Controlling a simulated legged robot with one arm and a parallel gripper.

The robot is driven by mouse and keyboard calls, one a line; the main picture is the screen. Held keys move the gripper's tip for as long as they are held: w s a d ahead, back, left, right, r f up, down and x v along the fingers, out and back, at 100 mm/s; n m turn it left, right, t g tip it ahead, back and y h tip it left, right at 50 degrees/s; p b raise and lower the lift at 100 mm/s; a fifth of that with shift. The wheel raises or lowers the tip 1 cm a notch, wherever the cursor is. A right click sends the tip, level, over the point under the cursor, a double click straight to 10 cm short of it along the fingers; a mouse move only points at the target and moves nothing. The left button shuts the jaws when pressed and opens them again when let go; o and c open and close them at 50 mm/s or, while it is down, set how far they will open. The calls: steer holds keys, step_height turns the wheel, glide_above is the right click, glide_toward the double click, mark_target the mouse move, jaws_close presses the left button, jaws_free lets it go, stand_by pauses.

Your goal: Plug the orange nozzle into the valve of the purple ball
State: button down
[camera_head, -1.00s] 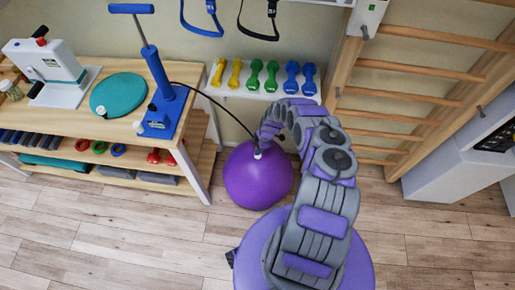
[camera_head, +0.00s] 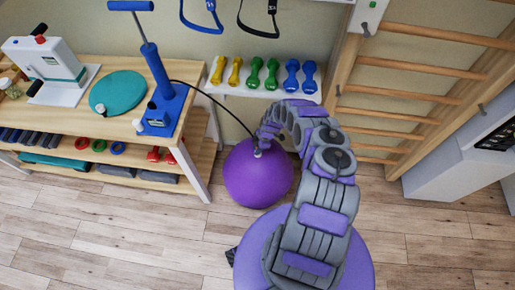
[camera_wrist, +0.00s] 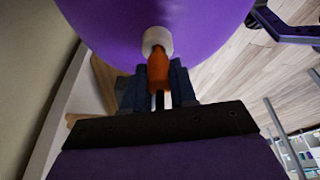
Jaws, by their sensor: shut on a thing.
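The purple ball (camera_head: 258,178) rests on the wooden floor beside the table, and it fills the top of the wrist view (camera_wrist: 205,25). Its pale round valve (camera_wrist: 157,40) faces my gripper (camera_wrist: 158,88). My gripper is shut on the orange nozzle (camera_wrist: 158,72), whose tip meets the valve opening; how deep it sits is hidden. In the head view my gripper (camera_head: 260,150) is at the top of the ball, small and partly hidden. A black hose (camera_head: 212,98) runs from the blue pump (camera_head: 163,90) on the table to the nozzle.
The wooden table (camera_head: 112,128) holds the pump and a teal disc (camera_head: 118,92). Several coloured dumbbells (camera_head: 255,75) lie on a white shelf (camera_head: 250,93) behind the ball. Wooden wall bars (camera_head: 415,97) stand at the right. The floor in front of the table is clear.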

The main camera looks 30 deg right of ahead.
steer(key=shift+f, duration=0.35)
stand_by(0.4)
steer(key=c, duration=0.8)
jaws_free()
steer(key=shift+r, duration=0.1)
steer(key=shift+r+p, duration=3.15)
steer(key=shift+r, duration=0.3)
steer(key=shift+f, duration=0.1)
